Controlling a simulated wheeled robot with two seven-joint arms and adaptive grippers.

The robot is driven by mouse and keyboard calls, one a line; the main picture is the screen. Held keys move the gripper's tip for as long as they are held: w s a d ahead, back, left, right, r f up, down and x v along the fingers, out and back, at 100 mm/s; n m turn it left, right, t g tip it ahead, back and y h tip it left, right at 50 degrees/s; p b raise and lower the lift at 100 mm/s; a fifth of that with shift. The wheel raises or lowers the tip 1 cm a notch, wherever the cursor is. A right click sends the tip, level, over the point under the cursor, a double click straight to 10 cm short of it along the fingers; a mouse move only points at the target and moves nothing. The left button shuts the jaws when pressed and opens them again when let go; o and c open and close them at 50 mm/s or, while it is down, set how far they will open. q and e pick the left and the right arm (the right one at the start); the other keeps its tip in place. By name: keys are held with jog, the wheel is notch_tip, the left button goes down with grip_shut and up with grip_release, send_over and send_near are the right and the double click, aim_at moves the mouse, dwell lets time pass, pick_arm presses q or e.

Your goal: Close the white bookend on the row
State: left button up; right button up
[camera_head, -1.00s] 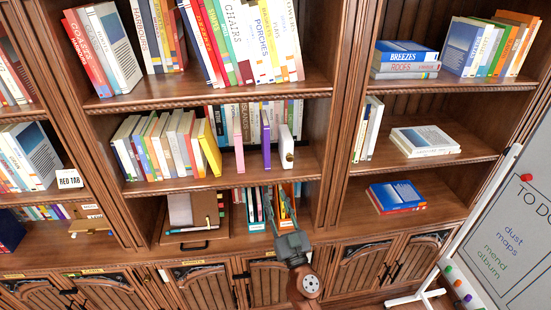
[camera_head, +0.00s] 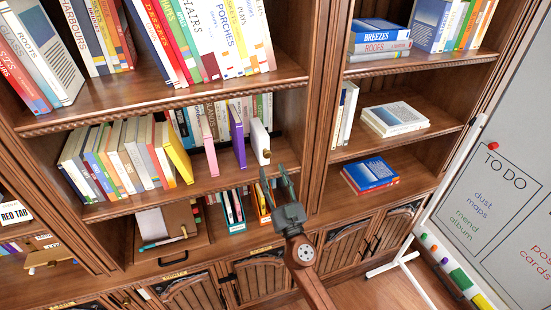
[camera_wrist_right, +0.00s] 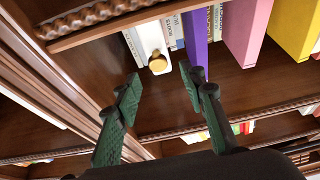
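The white bookend (camera_head: 260,141), an upright white slab with a brass knob low on its front, stands on the middle shelf at the right of the row. The row's purple book (camera_head: 237,135) and pink book (camera_head: 209,142) stand left of it, with a gap beside the bookend. My right gripper (camera_head: 275,178) is open and empty, just below and in front of the bookend. In the right wrist view, the bookend (camera_wrist_right: 150,36) and its knob lie beyond and between the open fingertips (camera_wrist_right: 160,77), apart from them. My left gripper is not in view.
A yellow book (camera_head: 178,150) leans at the end of the left group of books. The shelf's front edge (camera_head: 190,195) and the right upright post (camera_head: 322,110) border the bookend's bay. A whiteboard (camera_head: 510,190) stands at the right.

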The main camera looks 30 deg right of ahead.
aim_at(268, 156)
jog(key=p+x, duration=0.1)
jog(key=x, duration=0.3)
jog(key=shift+d+r, duration=0.15)
jog(key=shift+w+d+r+p, duration=0.1)
jog(key=shift+w+r+p, duration=0.05)
jog(key=shift+w+p, duration=0.25)
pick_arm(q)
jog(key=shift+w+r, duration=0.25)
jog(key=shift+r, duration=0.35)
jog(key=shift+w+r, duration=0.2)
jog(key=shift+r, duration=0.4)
pick_arm(e)
jog(key=shift+w, duration=0.1)
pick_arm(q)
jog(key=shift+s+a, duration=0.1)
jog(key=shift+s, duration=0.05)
pick_arm(e)
jog(key=shift+c, duration=0.5)
grip_shut()
